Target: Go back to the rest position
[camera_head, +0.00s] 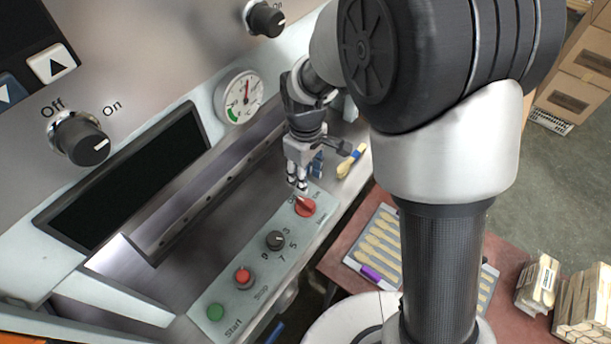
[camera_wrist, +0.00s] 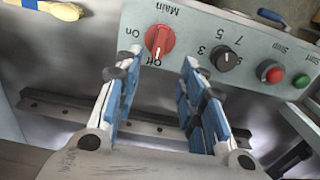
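My gripper (camera_head: 298,184) is above the main switch end of the control panel, close to the red main knob (camera_head: 305,207). In the wrist view its two blue-padded fingers (camera_wrist: 152,72) are spread apart with nothing between them. The red knob (camera_wrist: 160,40) lies just beyond the fingertips, and the gripper does not appear to hold it. The knob's handle seems to point towards the "Off" label, with "On" to its side. My arm reaches in from the right in the head view.
The panel (camera_head: 262,268) also carries a black dial (camera_head: 276,240), a red stop button (camera_head: 244,277) and a green start button (camera_head: 215,312). A tray of wooden spoons (camera_head: 357,262) sits on the reddish table.

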